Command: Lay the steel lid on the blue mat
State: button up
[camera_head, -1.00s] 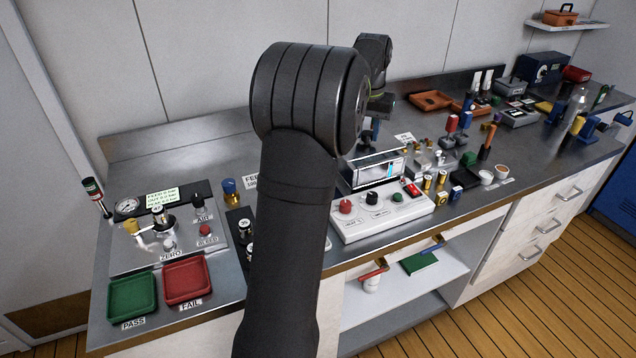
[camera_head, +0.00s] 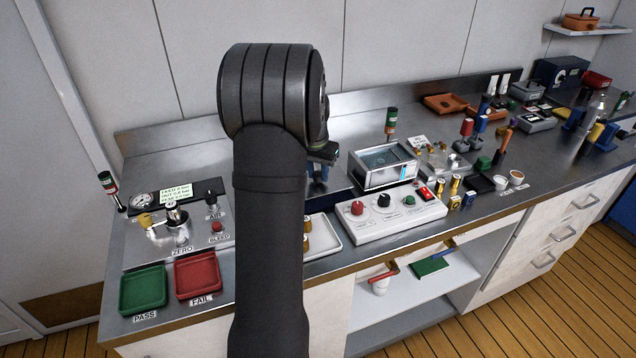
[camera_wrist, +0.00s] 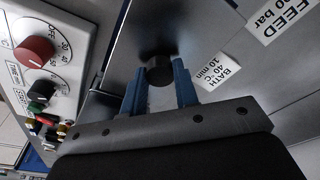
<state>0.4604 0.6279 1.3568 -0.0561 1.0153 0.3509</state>
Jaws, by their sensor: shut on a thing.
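My gripper (camera_wrist: 160,85) is shut on the black knob of the steel lid (camera_wrist: 140,35), with one blue finger on each side of the knob in the wrist view. The lid is a flat grey plate. In the head view my gripper (camera_head: 318,182) is mostly hidden behind my arm, left of the open steel bath (camera_head: 385,180). A thin blue strip (camera_wrist: 113,45) shows along the lid's left edge in the wrist view; it may be the blue mat, which is otherwise hidden. I cannot tell whether the lid touches what is under it.
The control box (camera_head: 395,218) with knobs stands in front of the bath. A white tray (camera_head: 328,240) with brass parts lies partly behind my arm. Green (camera_head: 143,290) and red (camera_head: 198,275) trays are at the front left. A FEED label (camera_wrist: 285,18) lies beside the lid.

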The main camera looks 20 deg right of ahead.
jog(key=shift+f, duration=1.75)
jog(key=shift+f, duration=0.1)
jog(key=o, duration=1.1)
jog(key=shift+f, duration=0.1)
jog(key=shift+c, duration=0.2)
notch_tip(320, 180, up, 12)
jog(key=s+a, duration=0.1)
jog(key=shift+s+a, duration=0.15)
